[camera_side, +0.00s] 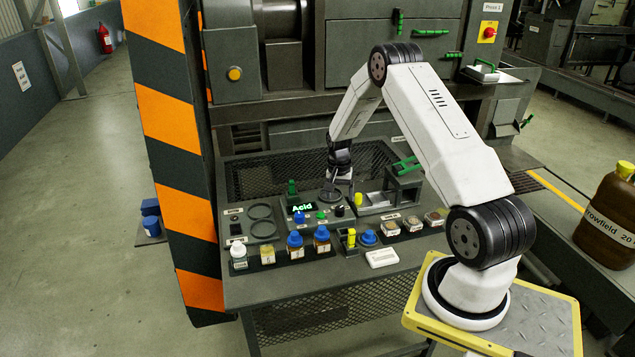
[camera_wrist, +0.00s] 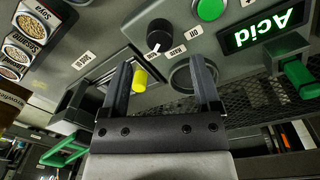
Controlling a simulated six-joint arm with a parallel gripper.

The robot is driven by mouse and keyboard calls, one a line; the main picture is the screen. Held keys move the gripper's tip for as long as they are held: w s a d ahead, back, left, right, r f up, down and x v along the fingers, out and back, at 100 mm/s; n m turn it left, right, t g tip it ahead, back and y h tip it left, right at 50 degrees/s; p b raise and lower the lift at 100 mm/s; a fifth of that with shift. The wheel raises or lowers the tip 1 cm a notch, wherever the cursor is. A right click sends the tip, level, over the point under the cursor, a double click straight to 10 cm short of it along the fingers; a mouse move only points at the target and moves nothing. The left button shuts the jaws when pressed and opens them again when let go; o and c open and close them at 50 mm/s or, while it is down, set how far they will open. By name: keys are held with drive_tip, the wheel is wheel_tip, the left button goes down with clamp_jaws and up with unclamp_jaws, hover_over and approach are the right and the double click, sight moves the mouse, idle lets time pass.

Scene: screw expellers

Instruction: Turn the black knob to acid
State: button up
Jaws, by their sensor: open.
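The black knob (camera_wrist: 158,36) is round with a white pointer mark and sits on the grey panel, at the top middle of the wrist view. In the side view the knob (camera_side: 339,211) is a small dark spot below my gripper (camera_side: 340,188). The display (camera_wrist: 264,27) reads "Acid" in green letters, upside down in the wrist view; it also reads "Acid" in the side view (camera_side: 302,207). In the wrist view my gripper (camera_wrist: 161,72) is open, its two fingers spread and empty. The knob is beyond the fingertips, not between them.
A green button (camera_wrist: 210,9) lies between knob and display. A dark ring (camera_wrist: 193,78) is partly hidden by a finger. A yellow peg (camera_wrist: 140,79) and a green handle (camera_wrist: 65,148) stand nearby.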

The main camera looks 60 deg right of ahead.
sight(337, 209)
drive_tip(key=shift+r, duration=1.4)
drive_tip(key=shift+w+a, duration=0.1)
drive_tip(key=shift+a+r, duration=0.2)
drive_tip(key=shift+a, duration=0.05)
drive_tip(key=w+a+r+n+t, duration=0.15)
drive_tip(key=a+r+n, duration=0.3)
drive_tip(key=a, duration=0.45)
drive_tip(key=s+a+r+n, duration=0.2)
drive_tip(key=s+a+n, duration=0.1)
drive_tip(key=a, duration=0.5)
drive_tip(key=s+a+r+n+t, duration=0.1)
drive_tip(key=s+a+r+n, duration=0.2)
drive_tip(key=s+a, duration=0.2)
drive_tip(key=s+a+r+n, duration=0.3)
drive_tip(key=a+n, duration=0.1)
drive_tip(key=a, duration=0.6)
drive_tip(key=shift+s+a+t, duration=0.3)
drive_tip(key=shift+s+t, duration=0.05)
drive_tip(key=shift+s, duration=0.05)
